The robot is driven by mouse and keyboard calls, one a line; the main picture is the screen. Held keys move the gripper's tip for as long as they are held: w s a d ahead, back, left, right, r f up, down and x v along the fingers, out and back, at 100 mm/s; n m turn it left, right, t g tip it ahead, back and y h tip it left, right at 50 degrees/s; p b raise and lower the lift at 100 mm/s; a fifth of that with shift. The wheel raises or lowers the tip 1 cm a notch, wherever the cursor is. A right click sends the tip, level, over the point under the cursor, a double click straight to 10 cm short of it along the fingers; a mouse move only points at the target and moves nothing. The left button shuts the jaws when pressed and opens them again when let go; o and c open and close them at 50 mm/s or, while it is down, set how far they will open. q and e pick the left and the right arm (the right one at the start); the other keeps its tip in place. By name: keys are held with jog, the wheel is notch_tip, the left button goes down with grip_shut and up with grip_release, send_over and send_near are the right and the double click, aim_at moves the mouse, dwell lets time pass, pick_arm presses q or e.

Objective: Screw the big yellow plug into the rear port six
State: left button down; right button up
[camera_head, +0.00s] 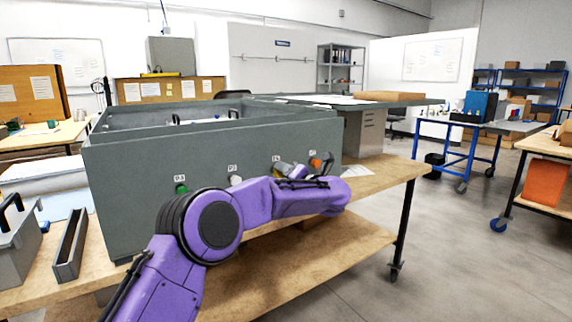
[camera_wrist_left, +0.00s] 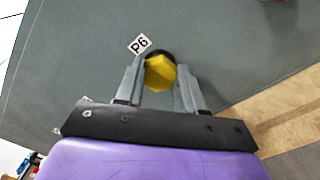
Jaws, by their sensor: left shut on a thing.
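The big yellow plug (camera_wrist_left: 160,73) sits in a dark round opening, the rear port labelled P6 (camera_wrist_left: 139,44), on the grey wall of the analyser housing (camera_head: 130,190). My left gripper (camera_wrist_left: 158,84) is shut on the plug, one grey finger on each side of it. The plug's inner end is hidden, so I cannot tell how deep it is seated. My right gripper is not in view.
A green plug (camera_head: 181,188) and a white plug (camera_head: 235,180) sit on the same wall to the left, an orange one (camera_head: 316,162) to the right. The housing stands on a wooden bench (camera_head: 385,178). Grey trays (camera_head: 70,245) lie at the left. Open floor is at the right.

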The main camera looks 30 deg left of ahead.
pick_arm(q)
jog(key=m+p, duration=1.3)
jog(key=f+m+p, duration=0.1)
jog(key=m+p, duration=0.5)
jog(key=p, duration=0.1)
jog(key=shift+s+a+m, duration=0.1)
jog(key=shift+s+m, duration=0.05)
jog(key=shift+m, duration=0.15)
jog(key=c, duration=0.8)
grip_release()
jog(key=n+b, duration=0.8)
jog(key=b, duration=0.1)
jog(key=r+n+b, duration=0.1)
jog(key=n+b, duration=0.7)
jog(key=b, duration=0.1)
jog(key=n+b, duration=0.8)
jog(key=b, duration=0.1)
jog(key=shift+w+r, duration=0.25)
